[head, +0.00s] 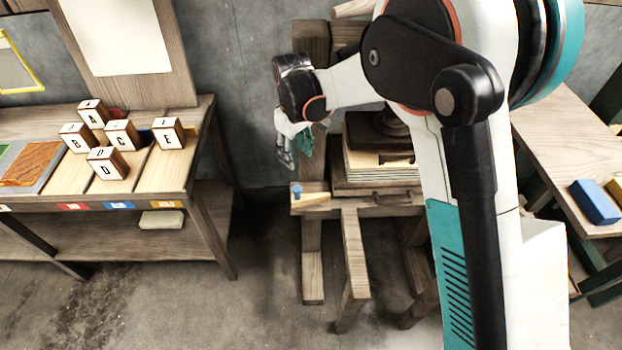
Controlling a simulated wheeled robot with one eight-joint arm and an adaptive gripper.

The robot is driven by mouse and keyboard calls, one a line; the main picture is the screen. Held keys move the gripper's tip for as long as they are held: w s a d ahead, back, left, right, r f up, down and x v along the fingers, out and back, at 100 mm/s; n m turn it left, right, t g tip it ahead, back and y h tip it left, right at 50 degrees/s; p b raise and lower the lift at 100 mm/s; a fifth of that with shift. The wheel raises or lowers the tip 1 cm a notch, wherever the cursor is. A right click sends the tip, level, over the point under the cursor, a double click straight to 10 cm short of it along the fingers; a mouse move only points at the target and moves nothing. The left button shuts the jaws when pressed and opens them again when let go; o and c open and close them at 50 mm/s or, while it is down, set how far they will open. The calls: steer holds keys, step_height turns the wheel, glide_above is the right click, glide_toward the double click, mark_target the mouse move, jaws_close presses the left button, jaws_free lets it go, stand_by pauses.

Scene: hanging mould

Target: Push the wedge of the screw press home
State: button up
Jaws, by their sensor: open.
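The screw press (312,235) is a wooden frame at the centre, partly hidden behind my arm. A dark block and a stack of pale boards (362,165) sit in it. A pale, tapered piece of wood, which looks like the wedge (316,200), lies at the front left of the press bed. A small blue knob (296,189) stands at its left end. My gripper (293,155) is open, with its fingers pointing down above and behind the blue knob, apart from it. How deep the wedge sits cannot be told.
At the left, a wooden bench (190,180) bears several lettered blocks (122,135). At the right, another table (560,130) holds a blue block (595,202). A dark handle (393,198) is on the press front. Open floor lies between the left bench and the press.

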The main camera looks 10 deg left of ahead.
mark_target(297, 188)
step_height(297, 188, down, 15)
steer(key=b, duration=0.5)
steer(key=shift+s+a+r, duration=0.1)
steer(key=shift+r, duration=0.05)
jaws_close()
